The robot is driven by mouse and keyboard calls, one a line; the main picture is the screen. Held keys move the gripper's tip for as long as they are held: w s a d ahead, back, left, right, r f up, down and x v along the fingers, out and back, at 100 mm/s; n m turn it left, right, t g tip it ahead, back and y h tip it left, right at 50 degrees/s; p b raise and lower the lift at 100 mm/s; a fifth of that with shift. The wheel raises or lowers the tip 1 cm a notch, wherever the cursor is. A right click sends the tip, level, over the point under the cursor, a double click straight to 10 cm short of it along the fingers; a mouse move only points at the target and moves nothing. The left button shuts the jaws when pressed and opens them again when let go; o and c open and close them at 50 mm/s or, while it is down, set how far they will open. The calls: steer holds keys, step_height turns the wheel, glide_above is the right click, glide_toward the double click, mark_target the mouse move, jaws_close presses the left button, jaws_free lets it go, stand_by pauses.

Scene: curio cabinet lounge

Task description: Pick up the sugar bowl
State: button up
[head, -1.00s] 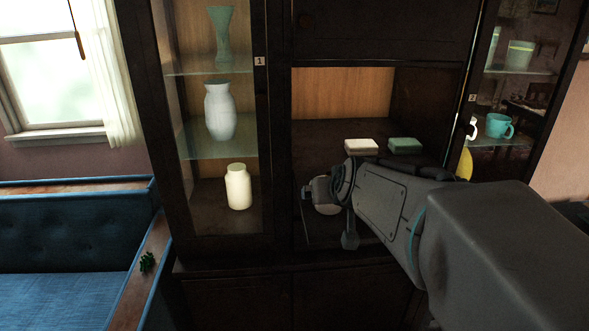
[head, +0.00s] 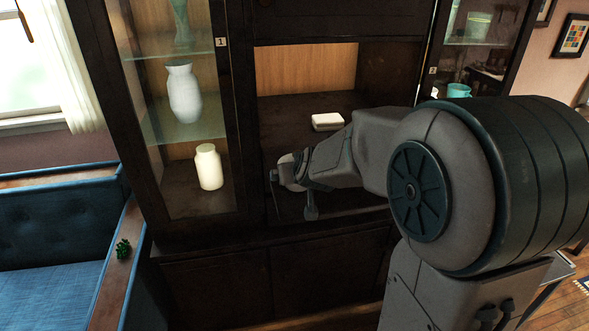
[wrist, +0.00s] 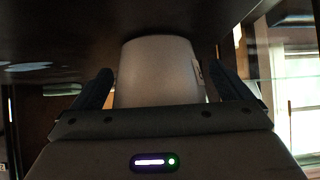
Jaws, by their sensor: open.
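A pale, rounded vessel, apparently the sugar bowl (wrist: 158,62), stands between the two dark fingers of my gripper (wrist: 160,82) in the wrist view. The fingers are open, one on each side of it. A small gap shows on the left; on the right a finger is close to a small projection on its side, and I cannot tell if they touch. In the head view my gripper (head: 290,174) is low in the cabinet's open middle compartment, and the bowl there is mostly hidden by it.
A teal cup (head: 458,90) is at right. A blue sofa (head: 50,230) stands left.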

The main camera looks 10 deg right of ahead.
steer(key=shift+w+f, duration=0.15)
steer(key=c, duration=2.1)
